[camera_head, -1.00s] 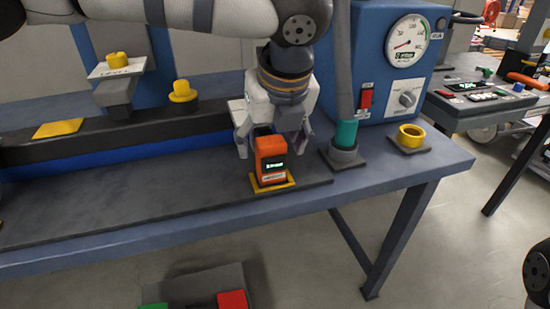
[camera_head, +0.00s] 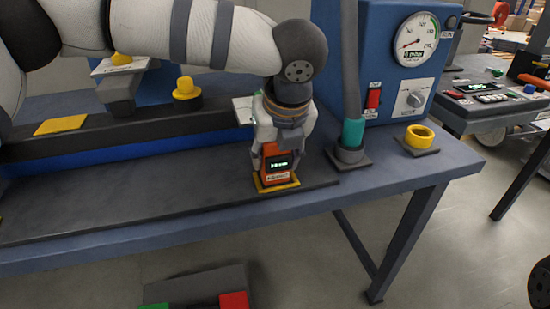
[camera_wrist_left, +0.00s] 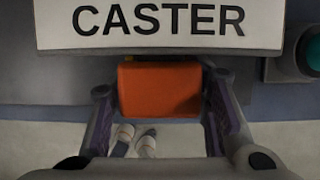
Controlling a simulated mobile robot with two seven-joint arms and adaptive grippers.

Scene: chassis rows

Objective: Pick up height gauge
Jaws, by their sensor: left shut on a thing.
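The height gauge (camera_head: 277,164) is an orange block with a small lit green display, standing upright on a yellow base plate (camera_head: 263,188) near the table's front edge. My left gripper (camera_head: 275,155) has come down over it from above, with its fingers on both sides of the body, shut on it. In the left wrist view the orange top of the gauge (camera_wrist_left: 160,90) lies between the two fingers. The fingers hide part of its sides. My right gripper does not show; only a dark piece of my arm is at the lower right edge.
A grey hose with a teal end (camera_head: 352,133) stands in a holder just right of the gauge. A white CASTER sign (camera_wrist_left: 160,25) is close by. The dark mat (camera_head: 130,195) to the left is clear.

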